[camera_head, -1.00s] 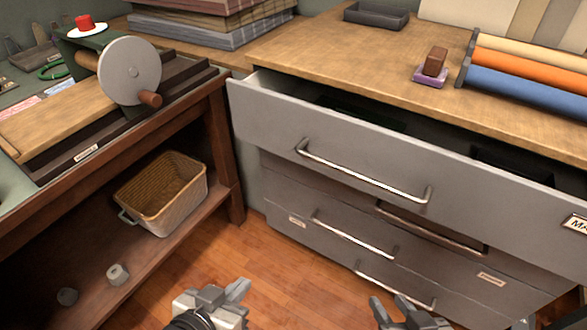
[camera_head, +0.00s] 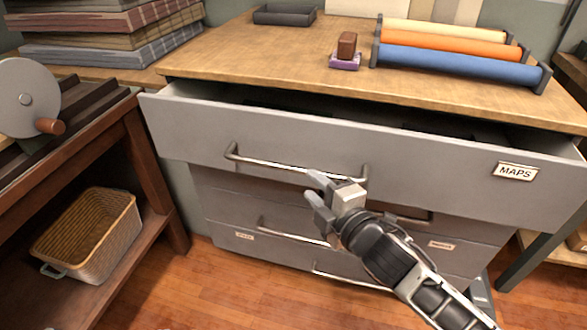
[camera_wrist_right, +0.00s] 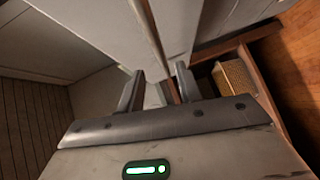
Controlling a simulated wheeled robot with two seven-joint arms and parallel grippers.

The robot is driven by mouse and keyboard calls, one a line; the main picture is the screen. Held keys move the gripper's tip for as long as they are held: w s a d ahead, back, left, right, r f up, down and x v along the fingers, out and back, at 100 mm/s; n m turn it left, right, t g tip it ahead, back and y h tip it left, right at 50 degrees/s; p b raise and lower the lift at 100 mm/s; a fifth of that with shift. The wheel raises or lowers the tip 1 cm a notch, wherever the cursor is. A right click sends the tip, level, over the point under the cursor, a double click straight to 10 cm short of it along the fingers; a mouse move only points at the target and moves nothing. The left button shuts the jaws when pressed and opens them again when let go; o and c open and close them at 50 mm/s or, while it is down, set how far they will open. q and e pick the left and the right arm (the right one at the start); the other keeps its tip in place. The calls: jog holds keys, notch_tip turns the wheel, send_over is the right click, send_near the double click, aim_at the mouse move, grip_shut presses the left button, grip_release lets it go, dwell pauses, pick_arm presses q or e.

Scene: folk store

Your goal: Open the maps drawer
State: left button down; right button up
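The grey maps drawer (camera_head: 440,176), with a "MAPS" label (camera_head: 515,171) at its right, is the top drawer of the cabinet. It stands pulled out, with a dark gap behind its front. Its metal bar handle (camera_head: 270,161) runs across the front. My right gripper (camera_head: 316,197) is in front of the drawer near the handle's right part. The right wrist view shows its fingers (camera_wrist_right: 160,88) apart, with the bright handle bar (camera_wrist_right: 149,30) beyond them. I cannot tell whether the bar is between the fingers. My left gripper is out of view.
Lower drawers (camera_head: 240,220) below are shut. The wooden cabinet top (camera_head: 240,60) holds coloured rolls (camera_head: 455,62), a stamp on a purple pad (camera_head: 345,58) and a dark tray (camera_head: 284,15). A wooden bench with a basket (camera_head: 95,245) stands left. The floor (camera_head: 240,295) in front is clear.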

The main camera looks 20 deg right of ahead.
aim_at(297, 172)
jog(key=x, duration=0.8)
jog(key=shift+w+a+b, duration=0.1)
jog(key=shift+w+b, duration=0.15)
jog(key=shift+b, duration=0.15)
grip_shut()
